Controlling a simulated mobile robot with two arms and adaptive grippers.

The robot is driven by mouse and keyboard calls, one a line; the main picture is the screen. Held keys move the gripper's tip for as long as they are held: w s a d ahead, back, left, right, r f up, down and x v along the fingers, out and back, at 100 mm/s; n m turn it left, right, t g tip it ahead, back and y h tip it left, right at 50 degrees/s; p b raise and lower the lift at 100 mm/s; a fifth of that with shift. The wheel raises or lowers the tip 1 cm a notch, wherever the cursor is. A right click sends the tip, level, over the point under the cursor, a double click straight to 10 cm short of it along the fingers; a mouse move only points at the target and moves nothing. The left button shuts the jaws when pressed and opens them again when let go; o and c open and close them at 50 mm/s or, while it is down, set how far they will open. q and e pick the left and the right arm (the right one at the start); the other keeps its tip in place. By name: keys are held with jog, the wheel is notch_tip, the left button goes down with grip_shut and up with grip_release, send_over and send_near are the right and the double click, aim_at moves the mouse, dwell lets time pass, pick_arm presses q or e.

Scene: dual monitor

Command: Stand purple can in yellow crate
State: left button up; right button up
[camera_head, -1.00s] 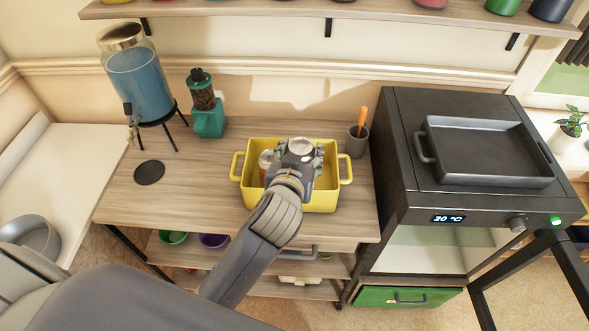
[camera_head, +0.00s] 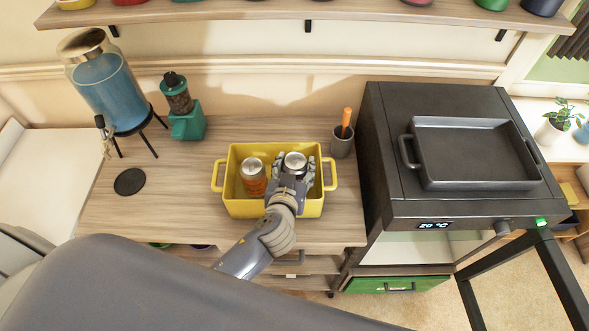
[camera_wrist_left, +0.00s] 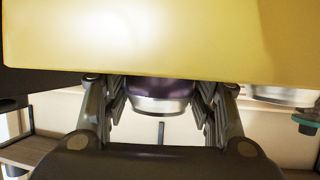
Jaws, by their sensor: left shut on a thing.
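The yellow crate (camera_head: 240,208) stands on the wooden counter. The purple can (camera_head: 295,160) is upright in the crate's right part, its silver top showing; its purple side shows in the left wrist view (camera_wrist_left: 160,88). There, the yellow crate wall (camera_wrist_left: 150,40) hides the rest of it. My left gripper (camera_head: 294,173) is shut on the purple can, with fingers on both sides. I cannot tell whether the can touches the crate floor. An orange can (camera_head: 253,178) stands in the crate's left part, apart from the purple can. My right gripper is not in view.
A grey cup (camera_head: 341,145) with an orange-handled tool stands right of the crate. A dark oven (camera_head: 385,140) with a tray on top is further right. A teal grinder (camera_head: 187,124) and blue dispenser (camera_head: 112,90) stand left. Counter left of the crate is mostly clear.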

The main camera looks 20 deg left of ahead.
pick_arm(q)
jog(key=shift+f, duration=0.8)
jog(key=shift+f, duration=0.15)
jog(key=o, duration=1)
